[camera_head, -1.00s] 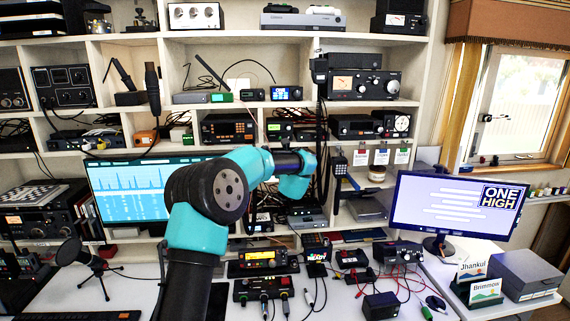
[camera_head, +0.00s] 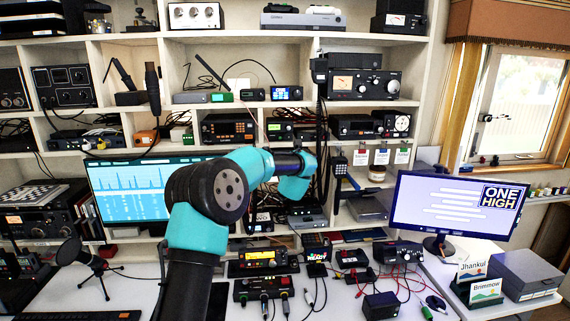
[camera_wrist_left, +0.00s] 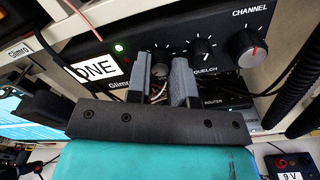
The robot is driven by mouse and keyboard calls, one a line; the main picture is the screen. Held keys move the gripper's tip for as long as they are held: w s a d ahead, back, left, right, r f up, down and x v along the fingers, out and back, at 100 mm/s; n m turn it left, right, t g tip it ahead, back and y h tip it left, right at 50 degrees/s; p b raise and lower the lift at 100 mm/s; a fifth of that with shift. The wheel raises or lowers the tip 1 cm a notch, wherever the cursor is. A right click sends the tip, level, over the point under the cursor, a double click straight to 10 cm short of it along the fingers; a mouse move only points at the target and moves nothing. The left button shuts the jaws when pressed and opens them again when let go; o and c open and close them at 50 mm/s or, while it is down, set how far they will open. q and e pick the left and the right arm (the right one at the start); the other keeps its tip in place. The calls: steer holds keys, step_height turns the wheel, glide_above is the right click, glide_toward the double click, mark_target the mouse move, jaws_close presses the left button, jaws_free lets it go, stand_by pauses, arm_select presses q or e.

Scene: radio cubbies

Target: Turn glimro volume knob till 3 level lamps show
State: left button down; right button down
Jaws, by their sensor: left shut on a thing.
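In the left wrist view, a black Glimro radio panel (camera_wrist_left: 217,25) carries a white card reading ONE (camera_wrist_left: 98,70). One green lamp (camera_wrist_left: 119,48) glows at its upper left. My left gripper (camera_wrist_left: 162,66) has its grey fingers on either side of a small knob (camera_wrist_left: 160,72), shut on it. The fingers hide most of this knob and its label. In the head view my left arm reaches into the shelf, and its own links hide the gripper. The right gripper is not in view.
The squelch knob (camera_wrist_left: 204,50) and larger channel knob (camera_wrist_left: 246,47) sit close to the right of the fingers. Black cables hang at the far right. A monitor (camera_head: 455,207) reads ONE HIGH. Radios and leads crowd the desk and cubbies.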

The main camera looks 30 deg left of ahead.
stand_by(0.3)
arm_select(q)
steer(key=c, duration=1.3)
jaws_free()
steer(key=shift+n, duration=0.3)
steer(key=s+d+n, duration=0.4)
steer(key=s+d, duration=0.6)
steer(key=s, duration=0.4)
steer(key=shift+s+d+f+m+g+h, duration=0.15)
steer(key=shift+s+d+f+m+h, duration=0.7)
steer(key=shift+f+m, duration=2.3)
steer(key=shift+s+a+f+m+g+h, duration=0.15)
steer(key=shift+s+f+m+h, duration=0.35)
steer(key=shift+f+m+h, duration=1.75)
steer(key=shift+s+d+f+m+g+h, duration=0.2)
steer(key=shift+s+d+f+m, duration=0.35)
steer(key=shift+f+m, duration=3.45)
step_height(320, 180, down, 2)
steer(key=shift+s+f+n, duration=0.1)
steer(key=shift+s+n, duration=0.05)
steer(key=shift+n, duration=0.95)
